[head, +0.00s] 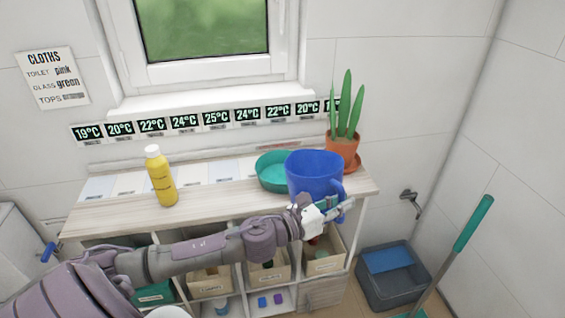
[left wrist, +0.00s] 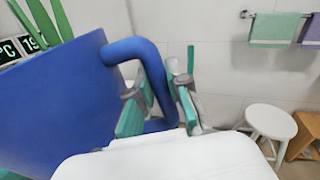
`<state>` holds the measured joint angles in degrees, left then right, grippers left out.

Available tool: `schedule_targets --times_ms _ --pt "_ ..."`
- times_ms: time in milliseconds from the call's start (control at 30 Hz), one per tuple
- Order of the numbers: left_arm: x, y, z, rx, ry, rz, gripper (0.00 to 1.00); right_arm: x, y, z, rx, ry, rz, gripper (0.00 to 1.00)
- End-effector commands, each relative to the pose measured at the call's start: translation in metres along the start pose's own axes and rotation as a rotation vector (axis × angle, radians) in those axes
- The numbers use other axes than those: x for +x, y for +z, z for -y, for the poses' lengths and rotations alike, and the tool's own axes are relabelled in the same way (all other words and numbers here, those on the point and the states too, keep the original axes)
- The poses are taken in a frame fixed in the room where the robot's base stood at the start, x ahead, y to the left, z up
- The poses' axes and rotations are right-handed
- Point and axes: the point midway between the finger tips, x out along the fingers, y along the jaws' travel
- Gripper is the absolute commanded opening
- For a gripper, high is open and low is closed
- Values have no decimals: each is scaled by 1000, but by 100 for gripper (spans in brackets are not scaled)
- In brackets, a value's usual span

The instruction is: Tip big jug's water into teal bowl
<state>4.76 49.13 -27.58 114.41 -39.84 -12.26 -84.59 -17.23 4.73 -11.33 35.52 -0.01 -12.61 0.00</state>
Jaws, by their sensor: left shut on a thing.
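The big jug (head: 314,174) is blue with a loop handle on its right side. It looks upright at the right part of the counter, in front of and partly over the teal bowl (head: 268,174). I cannot tell whether it touches the counter. My left gripper (head: 338,208) is shut on the jug's handle. In the left wrist view the blue handle (left wrist: 133,50) runs down between the teal finger pads (left wrist: 157,108), and the jug's wall (left wrist: 60,105) fills the left side. The jug hides the bowl's right part. The water is not visible. My right gripper is not in view.
A yellow bottle (head: 161,178) stands on the wooden counter (head: 120,212), left of the bowl. A potted plant (head: 343,148) stands close behind the jug. Open bins (head: 325,262) sit below the counter. A grey bucket (head: 390,278) and a teal-handled tool (head: 473,225) are at the right.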

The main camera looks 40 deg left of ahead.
Motion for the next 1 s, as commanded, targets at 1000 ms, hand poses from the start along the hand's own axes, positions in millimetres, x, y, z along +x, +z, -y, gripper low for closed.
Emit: schedule_targets --times_ms 1000 --pt "1 90 -51 -532 0 0 0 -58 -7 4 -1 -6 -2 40"
